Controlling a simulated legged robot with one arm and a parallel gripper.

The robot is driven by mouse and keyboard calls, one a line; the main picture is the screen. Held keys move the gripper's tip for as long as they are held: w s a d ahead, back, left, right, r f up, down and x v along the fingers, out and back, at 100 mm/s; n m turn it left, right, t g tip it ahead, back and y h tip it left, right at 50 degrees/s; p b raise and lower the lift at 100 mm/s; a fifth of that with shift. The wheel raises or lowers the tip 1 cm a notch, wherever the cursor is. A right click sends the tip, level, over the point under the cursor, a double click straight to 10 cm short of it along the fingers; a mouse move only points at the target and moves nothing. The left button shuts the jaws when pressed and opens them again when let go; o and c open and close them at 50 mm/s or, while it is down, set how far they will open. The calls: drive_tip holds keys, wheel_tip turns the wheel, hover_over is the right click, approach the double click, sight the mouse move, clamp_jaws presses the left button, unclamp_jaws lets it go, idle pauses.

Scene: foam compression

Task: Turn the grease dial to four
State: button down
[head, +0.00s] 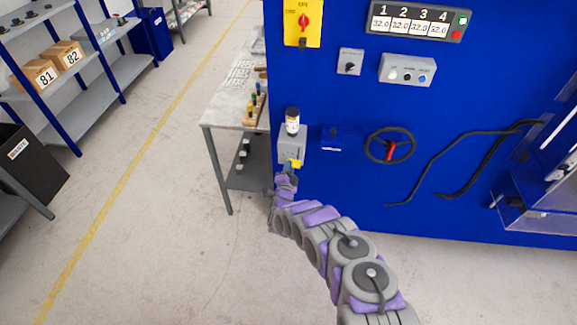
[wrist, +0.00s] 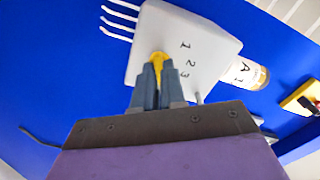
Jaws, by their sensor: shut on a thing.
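The grease dial is a yellow knob (wrist: 158,60) on the face of a grey box (wrist: 190,30). The numbers 1, 2 and 3 show on the box beside the knob in the wrist view; no 4 can be made out. In the head view the box (head: 291,141) is on the left part of the blue machine's front, with the yellow knob (head: 296,163) low on it. My gripper (wrist: 157,76) is shut on the yellow knob, which is partly hidden between the fingers. Which number the knob points to I cannot tell.
A jar marked A (wrist: 246,73) is attached to the grey box; in the head view the jar (head: 292,121) stands on top. A red-handled wheel (head: 390,146) and hoses (head: 440,160) are to the right. A workbench (head: 225,117) stands close on the left.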

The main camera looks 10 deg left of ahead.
drive_tip(key=shift+d+f, duration=0.1)
drive_tip(key=shift+f, duration=0.05)
drive_tip(key=c, duration=1.2)
unclamp_jaws()
drive_tip(key=shift+s, duration=0.15)
drive_tip(key=s+p, duration=0.3)
drive_tip(key=s, duration=1.4)
drive_tip(key=shift+a+p, duration=0.35)
drive_tip(key=shift+p, duration=0.05)
